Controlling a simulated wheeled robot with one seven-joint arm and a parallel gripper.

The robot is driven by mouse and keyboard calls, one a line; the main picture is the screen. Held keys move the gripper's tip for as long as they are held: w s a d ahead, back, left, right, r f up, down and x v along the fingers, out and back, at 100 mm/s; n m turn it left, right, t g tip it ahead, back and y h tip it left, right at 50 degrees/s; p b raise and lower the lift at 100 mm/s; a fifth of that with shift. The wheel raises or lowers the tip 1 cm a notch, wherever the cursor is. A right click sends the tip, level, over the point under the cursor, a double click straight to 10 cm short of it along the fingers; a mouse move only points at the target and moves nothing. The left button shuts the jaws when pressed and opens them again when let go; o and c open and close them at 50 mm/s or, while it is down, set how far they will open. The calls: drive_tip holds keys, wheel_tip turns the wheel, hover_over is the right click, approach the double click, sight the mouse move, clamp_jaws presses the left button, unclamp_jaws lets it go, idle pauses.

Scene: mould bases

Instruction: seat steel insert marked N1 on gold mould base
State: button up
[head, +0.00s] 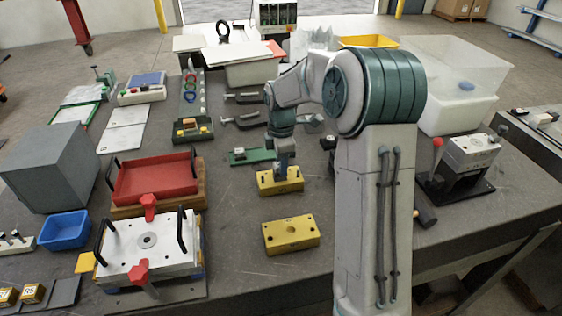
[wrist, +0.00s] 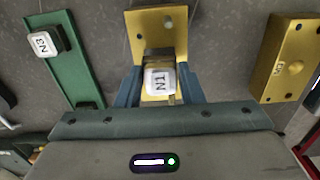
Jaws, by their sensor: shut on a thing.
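The steel insert marked N1 (wrist: 159,82) is a small block with a white label, held between the fingers of my gripper (wrist: 160,88) in the wrist view. Under it is a gold mould base (wrist: 150,22), with a hole showing beyond the insert. In the head view my gripper (head: 285,172) points down at this gold base (head: 266,187), and the insert is hidden there. I cannot tell whether the insert touches the base. A second gold base (head: 291,236) with a central hole stands nearer; it also shows at the right of the wrist view (wrist: 291,60).
A green plate (wrist: 58,62) with an insert marked N3 (wrist: 44,43) lies beside the gold base. A red tray (head: 155,182), a white plate with red knobs (head: 180,255) and a blue bin (head: 64,231) stand left. Bare table surrounds the nearer gold base.

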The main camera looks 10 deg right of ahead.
drive_tip(key=shift+f+b, duration=0.7)
drive_tip(key=shift+f, duration=0.4)
idle(0.5)
drive_tip(key=o, duration=1.3)
wheel_tip(320, 180, up, 13)
drive_tip(key=s+f+m+t, duration=0.1)
drive_tip(key=s+m, duration=0.5)
drive_tip(key=s, duration=0.3)
drive_tip(key=s+f+m+t, duration=0.1)
drive_tip(key=s+m, duration=0.5)
drive_tip(key=s, duration=0.3)
drive_tip(key=s+f+m+t, duration=0.1)
drive_tip(key=s+f+m, duration=0.1)
drive_tip(key=s+m, duration=0.4)
drive_tip(key=shift+s+a+f, duration=0.1)
drive_tip(key=shift+s+a, duration=0.1)
drive_tip(key=shift+s, duration=0.85)
drive_tip(key=shift+s+a, duration=0.2)
drive_tip(key=shift+s, duration=0.8)
